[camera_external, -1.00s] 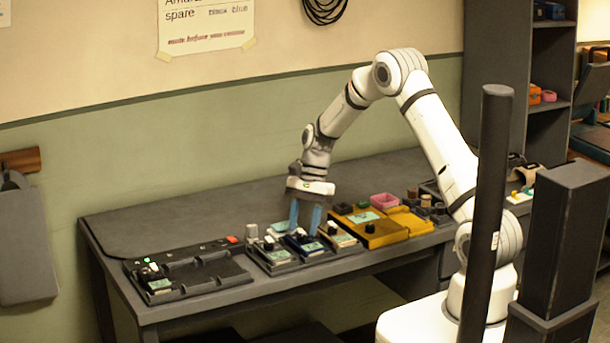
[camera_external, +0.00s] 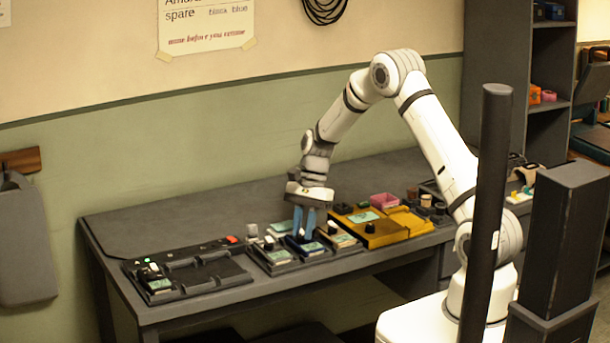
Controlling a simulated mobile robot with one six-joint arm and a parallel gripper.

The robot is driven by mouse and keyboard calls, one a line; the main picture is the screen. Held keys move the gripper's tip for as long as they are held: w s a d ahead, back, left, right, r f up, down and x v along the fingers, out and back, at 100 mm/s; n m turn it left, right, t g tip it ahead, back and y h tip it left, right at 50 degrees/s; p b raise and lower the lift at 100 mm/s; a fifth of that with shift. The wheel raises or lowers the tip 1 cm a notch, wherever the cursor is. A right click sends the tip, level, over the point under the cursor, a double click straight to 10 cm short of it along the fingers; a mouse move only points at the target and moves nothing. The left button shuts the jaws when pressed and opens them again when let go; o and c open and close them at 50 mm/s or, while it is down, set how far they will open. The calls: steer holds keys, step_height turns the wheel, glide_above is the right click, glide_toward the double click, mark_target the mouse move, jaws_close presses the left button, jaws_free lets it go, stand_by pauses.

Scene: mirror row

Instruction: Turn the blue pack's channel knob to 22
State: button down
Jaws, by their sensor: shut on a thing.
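The blue pack (camera_external: 312,247) sits in a dark tray (camera_external: 285,268) on the bench, between two lighter packs. It has a pale green display; its digits are too small to read. My gripper (camera_external: 304,236) points down over the pack, its two blue fingers close together and shut on the small channel knob at the pack's back edge. The fingers hide most of the knob, so its angle cannot be told.
A pack on the left (camera_external: 275,254) and a beige pack on the right (camera_external: 342,240) stand close beside it. Yellow units (camera_external: 385,236) lie further right. A dark charger dock (camera_external: 215,270) is at left. The back of the bench is clear.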

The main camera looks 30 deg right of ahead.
steer(key=shift+n+h, duration=0.3)
steer(key=shift+n, duration=0.3)
steer(key=n, duration=0.1)
steer(key=n+g, duration=0.1)
steer(key=n, duration=0.1)
steer(key=shift+w+a+h, duration=0.15)
steer(key=shift+h, duration=0.25)
steer(key=n, duration=0.1)
steer(key=n+g+h, duration=0.1)
steer(key=n, duration=0.1)
steer(key=shift+a+n, duration=0.2)
steer(key=shift+n, duration=0.1)
steer(key=n+h+b, duration=0.1)
steer(key=n+h, duration=0.1)
steer(key=n, duration=0.2)
steer(key=shift+w+a, duration=0.1)
steer(key=shift+a, duration=0.05)
steer(key=shift+a+n+h, duration=0.15)
steer(key=shift+n+h, duration=0.45)
steer(key=shift+n, duration=1.4)
steer(key=c, duration=1.3)
jaws_free()
steer(key=shift+o, duration=0.2)
